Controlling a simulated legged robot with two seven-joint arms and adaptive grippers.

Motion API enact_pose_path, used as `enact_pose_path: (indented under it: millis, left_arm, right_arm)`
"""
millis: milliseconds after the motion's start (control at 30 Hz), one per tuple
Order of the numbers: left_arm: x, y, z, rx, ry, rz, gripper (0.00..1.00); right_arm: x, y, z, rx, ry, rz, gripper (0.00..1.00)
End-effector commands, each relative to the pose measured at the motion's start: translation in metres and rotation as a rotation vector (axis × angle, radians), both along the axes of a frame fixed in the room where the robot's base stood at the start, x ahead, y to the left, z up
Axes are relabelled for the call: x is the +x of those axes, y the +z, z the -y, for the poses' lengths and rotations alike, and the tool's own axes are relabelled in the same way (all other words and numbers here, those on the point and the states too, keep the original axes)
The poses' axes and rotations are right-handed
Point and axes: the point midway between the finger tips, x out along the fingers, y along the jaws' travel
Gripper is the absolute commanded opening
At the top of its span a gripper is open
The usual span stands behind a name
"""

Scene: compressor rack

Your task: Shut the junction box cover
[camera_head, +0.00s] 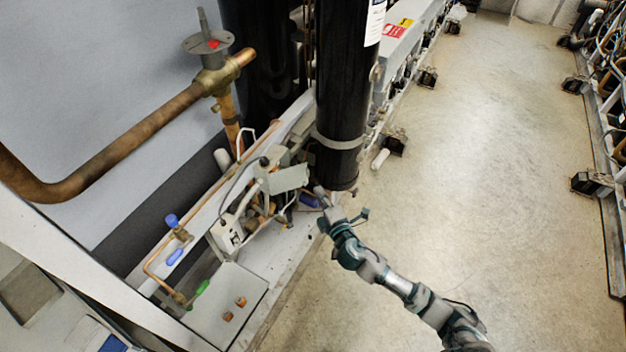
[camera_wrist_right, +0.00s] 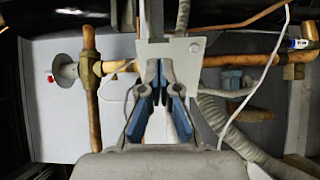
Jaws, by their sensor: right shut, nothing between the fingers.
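A flat grey-green plate (camera_head: 288,178), which looks like the junction box cover, stands tilted out among the fittings left of the black cylinder. In the right wrist view a pale plate with a round screw, probably the same cover (camera_wrist_right: 205,47), lies directly beyond the fingers. My right gripper (camera_head: 321,194) is close to the right of the cover, below the foot of the cylinder. Its fingertips (camera_wrist_right: 160,68) are together and empty, overlapping the plate in view; I cannot tell whether they touch it. The box interior is hidden. My left gripper is out of view.
The tall black cylinder (camera_head: 340,95) rises just behind my right gripper. Copper pipes (camera_head: 110,150), a white box (camera_head: 228,235) and cables crowd the frame to the left. Grey corrugated hose (camera_wrist_right: 235,135) lies right of the fingers.

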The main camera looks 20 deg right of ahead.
Motion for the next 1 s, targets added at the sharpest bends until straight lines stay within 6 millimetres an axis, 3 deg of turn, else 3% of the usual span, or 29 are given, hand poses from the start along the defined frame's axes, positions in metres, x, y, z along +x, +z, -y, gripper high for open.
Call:
enact_pose_path:
  millis: [100, 333, 833, 1000]
  left_arm:
    - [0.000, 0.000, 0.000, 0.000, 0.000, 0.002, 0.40]
    - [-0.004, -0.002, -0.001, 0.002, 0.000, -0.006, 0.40]
    - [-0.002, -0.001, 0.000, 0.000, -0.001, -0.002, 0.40]
    - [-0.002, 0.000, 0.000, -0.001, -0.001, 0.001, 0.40]
  right_arm:
    - [0.024, 0.002, -0.003, -0.001, -0.002, 0.003, 0.00]
    - [0.051, 0.000, -0.007, 0.000, -0.001, 0.001, 0.00]
    - [0.057, 0.000, -0.007, 0.000, 0.001, 0.001, 0.00]
    - [0.057, 0.000, 0.004, -0.002, 0.014, 0.000, 0.00]
